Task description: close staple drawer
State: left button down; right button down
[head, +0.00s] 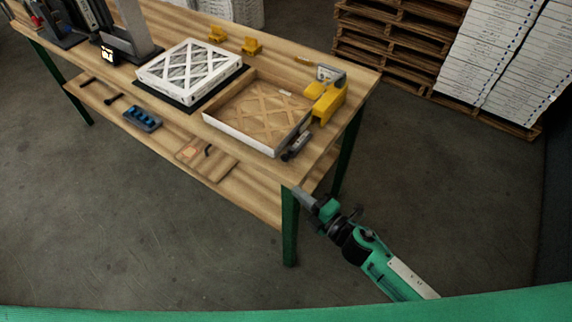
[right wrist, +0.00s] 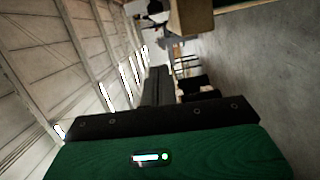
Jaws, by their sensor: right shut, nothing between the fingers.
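My right gripper (head: 304,196) is shut and empty, beside the near right corner of the wooden workbench (head: 255,178), at about the top of its green leg. Whether it touches the bench is unclear. In the right wrist view its dark shut fingers (right wrist: 157,88) extend from the green and black gripper body. I cannot clearly make out a staple drawer. A pale wooden panel with a red-edged mark and a small black hooked part (head: 208,151) shows at the bench's front, below the top; I cannot tell whether it is the drawer. My left gripper is not in view.
On the bench stand an open box (head: 246,138), a white-framed filter (head: 190,70), a yellow tool (head: 326,98) and a dark tool (head: 296,147). A blue tray (head: 143,118) lies below. Pallets (head: 385,45) and white stacks (head: 490,50) stand behind. Floor in front is clear.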

aim_at(311, 144)
jog(key=p+x, duration=0.2)
jog(key=x, duration=0.6)
jog(key=shift+w+r, duration=0.1)
jog(key=shift+w, duration=0.25)
jog(key=shift+w+d+p, duration=0.45)
jog(key=shift+w+d, duration=0.3)
jog(key=shift+w, duration=0.2)
jog(key=shift+w+d+f, duration=0.25)
jog(key=shift+w+d, duration=0.15)
jog(key=shift+w, duration=0.05)
jog(key=w+d+b, duration=0.1)
jog(key=w+d, duration=0.1)
jog(key=w, duration=0.1)
jog(key=w+d+b, duration=0.1)
jog(key=w+d, duration=0.2)
jog(key=w, duration=0.1)
jog(key=w+d+b, duration=0.1)
jog(key=w+d, duration=0.1)
jog(key=w, duration=0.1)
jog(key=shift+w+d+f+b, duration=0.15)
jog(key=shift+w+d+b, duration=0.2)
jog(key=shift+w+d, duration=0.4)
jog(key=shift+w, duration=0.1)
jog(key=shift+r, duration=0.3)
